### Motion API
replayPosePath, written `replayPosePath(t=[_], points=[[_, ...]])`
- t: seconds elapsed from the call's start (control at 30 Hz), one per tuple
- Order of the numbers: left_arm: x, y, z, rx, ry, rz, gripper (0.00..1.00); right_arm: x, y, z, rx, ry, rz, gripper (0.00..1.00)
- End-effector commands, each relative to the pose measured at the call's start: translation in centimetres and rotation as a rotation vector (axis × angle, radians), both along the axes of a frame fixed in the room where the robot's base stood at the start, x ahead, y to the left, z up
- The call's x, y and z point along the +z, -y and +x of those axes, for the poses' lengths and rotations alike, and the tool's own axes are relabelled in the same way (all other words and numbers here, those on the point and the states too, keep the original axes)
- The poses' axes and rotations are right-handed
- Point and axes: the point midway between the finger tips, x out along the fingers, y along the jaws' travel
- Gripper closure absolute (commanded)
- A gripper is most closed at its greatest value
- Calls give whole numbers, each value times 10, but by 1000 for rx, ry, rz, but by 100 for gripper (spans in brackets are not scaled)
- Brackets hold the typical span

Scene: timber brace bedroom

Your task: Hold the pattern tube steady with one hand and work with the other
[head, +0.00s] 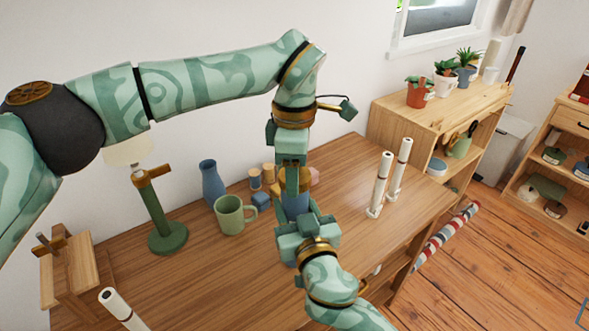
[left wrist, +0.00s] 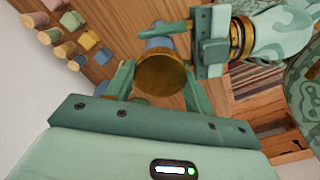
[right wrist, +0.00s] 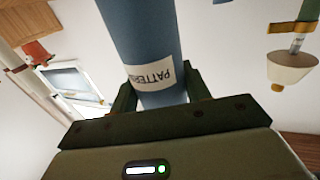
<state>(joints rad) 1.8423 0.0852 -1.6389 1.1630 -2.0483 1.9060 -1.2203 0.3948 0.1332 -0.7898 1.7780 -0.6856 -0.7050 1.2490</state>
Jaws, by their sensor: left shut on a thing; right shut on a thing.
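The pattern tube (head: 296,204) is blue and upright above the wooden table; the right wrist view shows its blue body (right wrist: 146,35) and white "PATTERN" label (right wrist: 150,76). My right gripper (head: 300,212) comes from below and is shut around the tube. My left gripper (head: 291,180) points down from above, shut on the brass-brown cap at the tube's top. In the left wrist view the round cap (left wrist: 162,74) sits between the fingers, with the right gripper (left wrist: 180,38) close by. I cannot tell how tightly the cap sits on the tube.
On the table (head: 370,225) stand a green mug (head: 230,217), a blue vase (head: 211,182), a lamp (head: 166,235) and two white rolls (head: 380,184) on the right. Spools (left wrist: 68,50) lie behind the tube. A shelf (head: 440,115) with plants stands beyond.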

Motion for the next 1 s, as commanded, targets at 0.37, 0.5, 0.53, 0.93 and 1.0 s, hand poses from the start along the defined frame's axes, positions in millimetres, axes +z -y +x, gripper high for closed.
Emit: replayPosePath(t=[0.37, 0.5, 0.53, 0.93, 1.0], points=[[1, 1, 0, 1203, 2, -1, 74, 0, -1, -1, 3, 2, -2, 100], [1, 0, 1, 1658, 2, -1, 74, 0, -2, -1, 4, 2, -2, 100], [2, 0, 1, 1756, 2, 0, 74, 0, -2, -1, 4, 2, -2, 100], [2, 0, 2, 3050, -1, -4, 74, 0, -2, -1, 5, 1, -1, 100], [2, 0, 2, -3052, 1, 3, 74, 0, -2, -1, 5, 0, -1, 100]])
